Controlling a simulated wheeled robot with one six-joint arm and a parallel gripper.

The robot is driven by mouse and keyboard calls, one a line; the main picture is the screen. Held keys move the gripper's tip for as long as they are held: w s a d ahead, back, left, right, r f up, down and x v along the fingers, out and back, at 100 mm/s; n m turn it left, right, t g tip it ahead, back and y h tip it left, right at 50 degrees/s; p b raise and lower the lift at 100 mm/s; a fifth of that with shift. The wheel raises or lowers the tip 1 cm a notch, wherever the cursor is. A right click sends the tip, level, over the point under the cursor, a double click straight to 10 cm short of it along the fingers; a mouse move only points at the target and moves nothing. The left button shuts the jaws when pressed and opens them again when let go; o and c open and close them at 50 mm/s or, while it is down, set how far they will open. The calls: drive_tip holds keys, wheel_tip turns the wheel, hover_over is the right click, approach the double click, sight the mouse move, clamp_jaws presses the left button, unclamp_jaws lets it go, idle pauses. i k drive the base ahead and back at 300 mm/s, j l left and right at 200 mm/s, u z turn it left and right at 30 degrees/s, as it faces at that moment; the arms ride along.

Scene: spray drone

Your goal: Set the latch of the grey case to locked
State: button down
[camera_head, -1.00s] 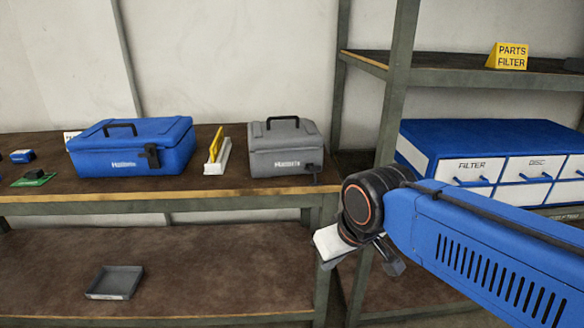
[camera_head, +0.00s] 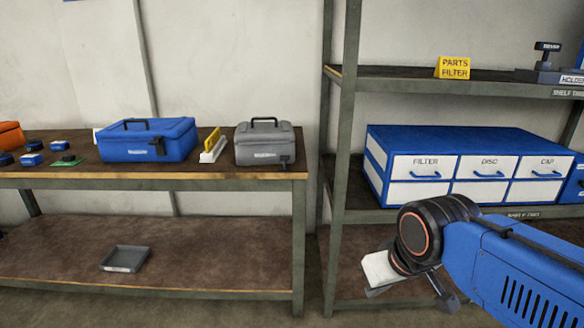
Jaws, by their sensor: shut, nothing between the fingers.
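The grey case (camera_head: 263,146) stands upright with its lid down on the right end of the bench top. Its black handle is on the lid. Its dark latch (camera_head: 285,160) is on the front at the lower right; it is too small to tell its setting. My gripper (camera_head: 405,292) is at the lower right, in front of the shelf rack, well to the right of the case and lower in the picture, apart from it. It is shut and empty; its fingertips are partly hidden by my wrist.
A blue case (camera_head: 147,143) with a similar latch and a yellow-and-white object (camera_head: 211,146) stand left of the grey case. A rack post (camera_head: 345,150) rises between the bench and the blue drawer cabinet (camera_head: 375,170). A grey tray (camera_head: 125,259) lies on the lower shelf.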

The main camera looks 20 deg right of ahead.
sight(285, 159)
drive_tip(key=j+z, duration=0.15)
drive_tip(key=j, duration=0.3)
drive_tip(key=k+j+z, duration=0.2)
drive_tip(key=j, duration=0.25)
drive_tip(key=k+j+z, duration=0.15)
drive_tip(key=j, duration=0.3)
drive_tip(key=i, duration=0.05)
